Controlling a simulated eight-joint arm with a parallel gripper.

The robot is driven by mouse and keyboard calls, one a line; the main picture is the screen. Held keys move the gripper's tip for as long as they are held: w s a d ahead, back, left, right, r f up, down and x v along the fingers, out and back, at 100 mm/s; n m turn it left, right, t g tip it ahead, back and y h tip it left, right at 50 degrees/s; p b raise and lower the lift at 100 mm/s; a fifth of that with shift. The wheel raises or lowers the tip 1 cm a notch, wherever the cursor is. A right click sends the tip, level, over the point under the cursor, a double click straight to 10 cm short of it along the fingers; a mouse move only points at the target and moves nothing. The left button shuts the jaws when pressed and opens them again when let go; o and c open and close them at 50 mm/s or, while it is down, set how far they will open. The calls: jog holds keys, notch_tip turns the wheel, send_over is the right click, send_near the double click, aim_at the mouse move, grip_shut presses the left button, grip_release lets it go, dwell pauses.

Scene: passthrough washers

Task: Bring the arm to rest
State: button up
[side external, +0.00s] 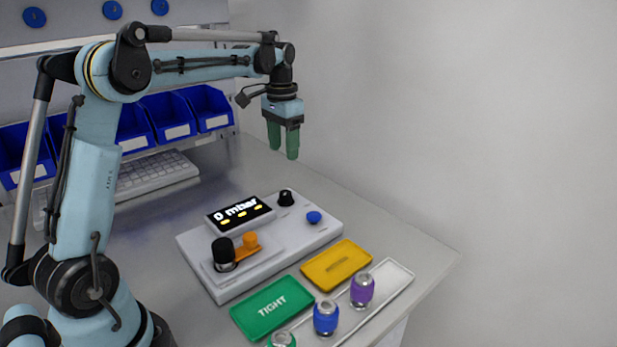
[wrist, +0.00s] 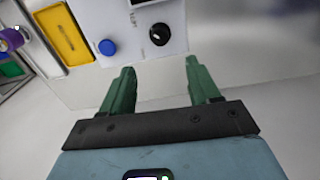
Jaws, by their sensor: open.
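My gripper (side external: 283,152) hangs pointing down in the air, above and behind the white test device (side external: 240,283) in the side external view. Its two green fingers are apart with nothing between them; the wrist view shows the open fingers (wrist: 162,80) too. The device has a display reading "0 mbar" (side external: 240,213), a black knob (side external: 286,198), a blue button (side external: 314,217) and an orange lever piece (side external: 251,241) beside a black cap (side external: 223,249). The wrist view shows the black knob (wrist: 159,34) and blue button (wrist: 107,47) beyond the fingertips.
A green "TIGHT" plate (side external: 272,309) and a yellow plate (side external: 336,265) lie before the device. A clear tray (side external: 397,276) with purple (side external: 362,290), blue (side external: 326,317) and green (side external: 281,340) fittings is at the front. Blue bins (side external: 166,118) and a keyboard (side external: 157,174) are behind.

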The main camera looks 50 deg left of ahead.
jog(key=s+d+r+t, duration=0.2)
jog(key=s+d+t, duration=0.2)
jog(key=s+d, duration=0.45)
jog(key=s+d+f+t, duration=0.3)
jog(key=s+d+f, duration=0.2)
jog(key=d, duration=0.3)
jog(key=shift+s+d, duration=0.25)
jog(key=shift+s, duration=0.65)
jog(key=shift+o, duration=0.5)
jog(key=shift+r, duration=0.1)
